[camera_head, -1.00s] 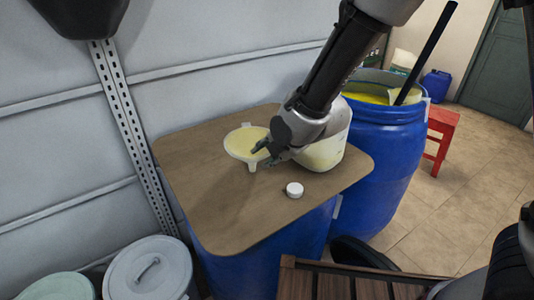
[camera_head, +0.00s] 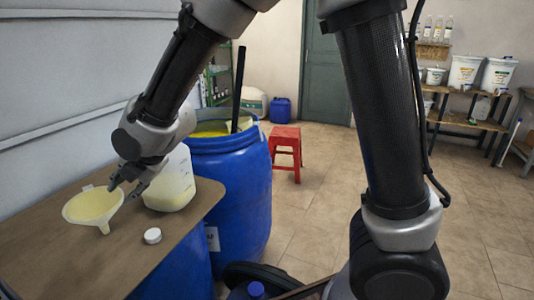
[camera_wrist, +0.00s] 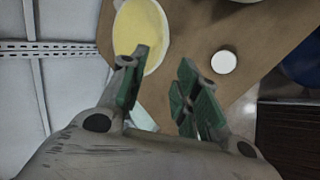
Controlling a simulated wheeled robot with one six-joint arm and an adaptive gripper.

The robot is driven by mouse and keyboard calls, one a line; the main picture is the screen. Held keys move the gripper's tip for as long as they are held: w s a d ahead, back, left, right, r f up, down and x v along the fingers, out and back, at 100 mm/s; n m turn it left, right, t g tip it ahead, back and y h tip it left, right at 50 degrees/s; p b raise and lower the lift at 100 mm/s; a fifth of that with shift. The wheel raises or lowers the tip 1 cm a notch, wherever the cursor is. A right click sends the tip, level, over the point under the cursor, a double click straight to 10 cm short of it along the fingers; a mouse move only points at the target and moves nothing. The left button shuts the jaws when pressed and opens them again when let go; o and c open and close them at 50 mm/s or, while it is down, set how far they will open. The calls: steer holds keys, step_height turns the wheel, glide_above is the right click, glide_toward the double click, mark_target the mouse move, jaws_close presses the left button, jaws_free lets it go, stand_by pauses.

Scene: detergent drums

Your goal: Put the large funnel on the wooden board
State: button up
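The large funnel (camera_head: 92,205) is cream with a yellowish inside. It is at the wooden board (camera_head: 80,265), with its wide mouth facing up and its spout pointing down toward the front; I cannot tell how it bears on the board. In the wrist view the funnel (camera_wrist: 140,35) shows beyond my fingers. My gripper (camera_head: 126,187) is close by the funnel's right rim. In the wrist view its green-padded fingers (camera_wrist: 158,90) are apart, with a gap between them. A pale part shows low between the fingers; I cannot tell what it is.
A white jug (camera_head: 172,185) stands on the board right of my gripper. A white cap (camera_head: 152,236) lies in front of it. An open blue drum (camera_head: 235,185) with a dark stick stands behind right. A red stool (camera_head: 286,145) stands on open floor. The wall is close at left.

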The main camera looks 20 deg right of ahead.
steer(key=d+r+m+h, duration=0.1)
steer(key=d+r+m, duration=0.3)
steer(key=d, duration=0.6)
steer(key=s+d+r+m+h, duration=0.1)
steer(key=d+r+m+h, duration=0.1)
steer(key=d+m, duration=0.5)
steer(key=d+r+m+h, duration=0.1)
steer(key=d+r+m, duration=0.2)
steer(key=d, duration=0.9)
steer(key=s+d+r+m+g+h, duration=0.1)
steer(key=s+d+m+h, duration=0.1)
steer(key=s+d+m, duration=1.3)
steer(key=s+d, duration=0.2)
steer(key=s, duration=0.1)
steer(key=shift+s+d+r+h, duration=0.15)
steer(key=shift+s+d+h, duration=0.15)
steer(key=shift+s+d, duration=0.05)
